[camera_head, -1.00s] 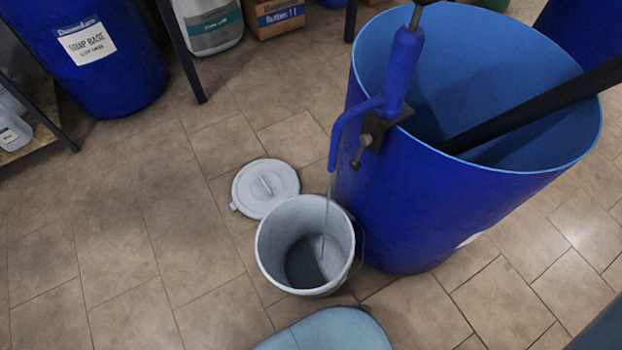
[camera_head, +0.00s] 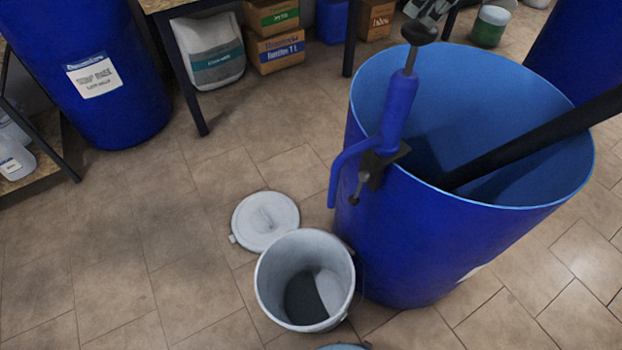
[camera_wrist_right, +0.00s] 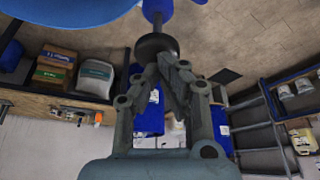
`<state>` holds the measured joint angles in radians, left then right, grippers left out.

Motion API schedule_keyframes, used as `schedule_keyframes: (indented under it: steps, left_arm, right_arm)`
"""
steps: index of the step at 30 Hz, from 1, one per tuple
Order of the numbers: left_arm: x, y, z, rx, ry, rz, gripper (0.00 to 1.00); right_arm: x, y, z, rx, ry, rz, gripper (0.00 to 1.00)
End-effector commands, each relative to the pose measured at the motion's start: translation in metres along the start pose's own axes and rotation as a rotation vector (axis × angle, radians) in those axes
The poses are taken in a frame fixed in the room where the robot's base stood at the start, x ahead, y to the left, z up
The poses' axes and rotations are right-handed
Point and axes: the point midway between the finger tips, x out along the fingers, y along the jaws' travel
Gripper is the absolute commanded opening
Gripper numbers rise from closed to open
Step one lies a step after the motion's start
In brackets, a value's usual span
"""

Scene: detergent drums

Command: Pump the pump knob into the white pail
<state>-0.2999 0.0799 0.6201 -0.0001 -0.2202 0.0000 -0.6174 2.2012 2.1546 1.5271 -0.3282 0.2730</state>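The black pump knob (camera_head: 420,32) tops a thin rod on the blue pump (camera_head: 398,105), which is clamped to the rim of a big blue drum (camera_head: 420,245). The pump's bent spout points down over the white pail (camera_head: 268,285). The pail stands open on the floor with some dark liquid showing in it. My right gripper (camera_head: 433,8) is just above the knob, its fingertips drawn together. In the right wrist view its fingertips (camera_wrist_right: 164,62) meet close against the knob (camera_wrist_right: 157,46); firm contact cannot be told. My left gripper is out of view.
The pail's lid (camera_head: 265,220) lies on the floor beside the pail. Another labelled blue drum (camera_head: 95,85) stands at the left.

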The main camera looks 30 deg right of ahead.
Motion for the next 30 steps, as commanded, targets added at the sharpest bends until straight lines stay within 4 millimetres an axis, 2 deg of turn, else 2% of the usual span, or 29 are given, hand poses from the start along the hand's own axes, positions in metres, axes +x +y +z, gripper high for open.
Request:
schedule_keyframes:
  steps: [1,21,25,30]
  left_arm:
    - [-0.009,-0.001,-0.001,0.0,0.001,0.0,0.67]
    - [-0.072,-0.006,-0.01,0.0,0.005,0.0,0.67]
    - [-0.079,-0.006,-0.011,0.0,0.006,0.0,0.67]
    - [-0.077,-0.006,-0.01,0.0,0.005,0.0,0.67]
  right_arm:
    - [-0.008,0.0,-0.003,0.0,-0.002,0.0,0.0]
    - [-0.07,0.0,-0.029,0.001,0.0,0.0,0.0]
    - [-0.076,0.0,-0.032,0.001,0.0,-0.001,0.0]
    - [-0.075,0.0,-0.032,0.001,0.0,-0.001,0.0]
